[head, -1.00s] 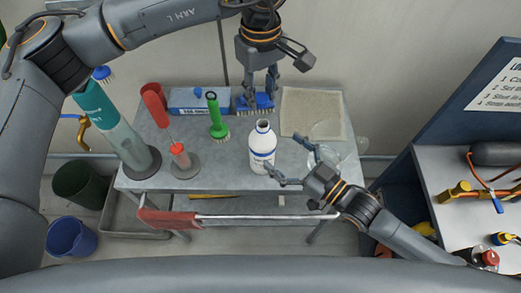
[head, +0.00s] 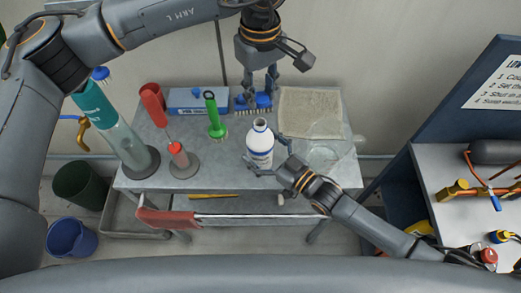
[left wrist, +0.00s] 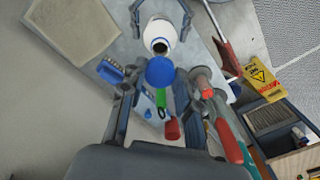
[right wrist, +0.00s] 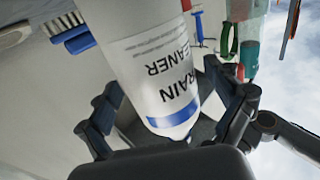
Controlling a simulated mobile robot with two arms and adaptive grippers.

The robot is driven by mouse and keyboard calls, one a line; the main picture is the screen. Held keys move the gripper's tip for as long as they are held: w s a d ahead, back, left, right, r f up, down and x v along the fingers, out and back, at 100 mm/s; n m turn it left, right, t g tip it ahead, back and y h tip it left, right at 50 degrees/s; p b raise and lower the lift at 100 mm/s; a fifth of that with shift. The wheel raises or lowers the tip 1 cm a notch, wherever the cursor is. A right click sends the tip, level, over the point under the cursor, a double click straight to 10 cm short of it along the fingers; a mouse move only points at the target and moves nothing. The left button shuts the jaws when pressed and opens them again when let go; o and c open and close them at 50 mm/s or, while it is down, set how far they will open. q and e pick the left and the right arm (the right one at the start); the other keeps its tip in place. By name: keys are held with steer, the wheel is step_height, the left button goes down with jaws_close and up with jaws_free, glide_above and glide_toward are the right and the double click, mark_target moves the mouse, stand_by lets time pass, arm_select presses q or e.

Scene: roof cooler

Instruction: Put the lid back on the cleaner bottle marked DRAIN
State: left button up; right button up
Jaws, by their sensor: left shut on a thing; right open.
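The white cleaner bottle (head: 259,155) stands upright and open-mouthed on the cart; its label reads DRAIN CLEANER in the right wrist view (right wrist: 168,95). My right gripper (head: 267,156) is open, its fingers on either side of the bottle. The bottle also shows in the left wrist view (left wrist: 160,32), its dark mouth facing the camera. My left gripper (head: 262,86) is above the back of the cart, shut on a round blue lid (left wrist: 160,71). The lid is hard to make out in the head view against the blue brush.
A beige cloth (head: 308,112) lies at the back right.

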steer(key=shift+c, duration=0.3)
arm_select(q)
steer(key=shift+w+a, duration=0.1)
arm_select(e)
steer(key=c, duration=1.7)
arm_select(q)
steer(key=shift+f, duration=2.5)
arm_select(e)
steer(key=shift+c, duration=0.3)
arm_select(q)
steer(key=shift+f, duration=0.9)
steer(key=shift+f, duration=0.6)
